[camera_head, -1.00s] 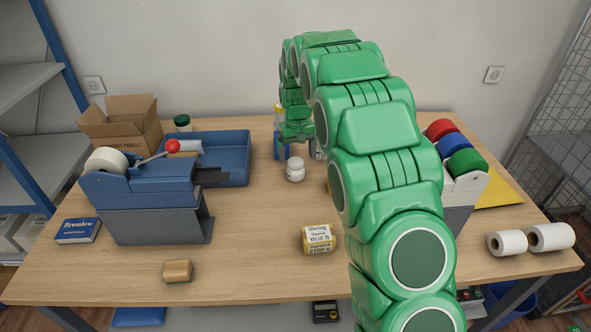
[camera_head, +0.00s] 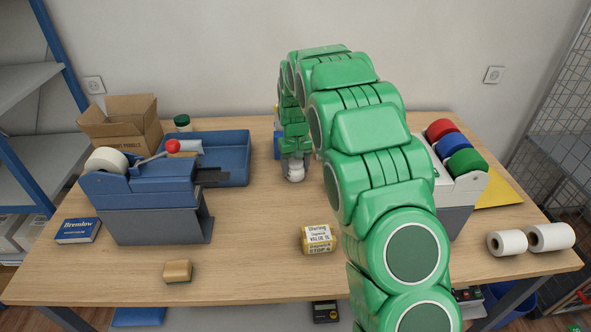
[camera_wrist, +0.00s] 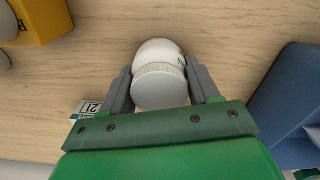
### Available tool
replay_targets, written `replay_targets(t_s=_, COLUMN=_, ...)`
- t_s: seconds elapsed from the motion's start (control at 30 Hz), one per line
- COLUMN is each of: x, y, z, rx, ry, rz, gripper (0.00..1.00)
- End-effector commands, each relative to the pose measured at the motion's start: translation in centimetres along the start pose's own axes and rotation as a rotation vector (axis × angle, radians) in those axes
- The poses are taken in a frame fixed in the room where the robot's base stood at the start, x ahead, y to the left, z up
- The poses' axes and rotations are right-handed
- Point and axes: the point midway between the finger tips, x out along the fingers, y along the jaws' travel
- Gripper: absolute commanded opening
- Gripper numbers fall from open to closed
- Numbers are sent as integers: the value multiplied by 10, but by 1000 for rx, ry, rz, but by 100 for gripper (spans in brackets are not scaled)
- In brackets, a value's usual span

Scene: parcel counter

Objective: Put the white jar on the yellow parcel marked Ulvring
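The white jar (camera_head: 296,174) stands on the table near the middle, partly covered by my gripper. In the wrist view the jar (camera_wrist: 160,78) is between the two fingers, its lid toward the camera. My gripper (camera_wrist: 160,85) has a finger close along each side; I cannot tell whether both touch. The yellow parcel (camera_head: 319,245) lies nearer the front edge, slightly right of the jar.
A blue tray (camera_head: 236,172) and blue tape dispenser (camera_head: 150,190) are left. Another yellow box (camera_wrist: 45,18) with a dark letter is near the jar. A tan block (camera_head: 177,271) lies front left, white rolls (camera_head: 550,237) right. Table between jar and parcel looks clear.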

Motion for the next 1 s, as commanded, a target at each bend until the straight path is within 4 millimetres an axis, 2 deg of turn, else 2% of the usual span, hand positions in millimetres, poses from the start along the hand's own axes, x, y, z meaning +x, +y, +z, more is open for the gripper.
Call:
replay_targets(t_s=0.03, x=0, y=0, z=0, rx=0, ry=0, rz=0, gripper=48)
replay_targets(t_s=0.2, x=0, y=0, z=0, rx=0, ry=0, rz=0, gripper=22)
replay_targets(t_s=0.53, x=-6, y=0, z=0, rx=0, ry=0, rz=0, gripper=21)
replay_targets(t_s=0.77, x=-31, y=0, z=0, rx=0, ry=0, rz=0, gripper=21)
replay_targets(t_s=1.0, x=-51, y=-2, z=15, rx=0, ry=2, rz=0, gripper=21)
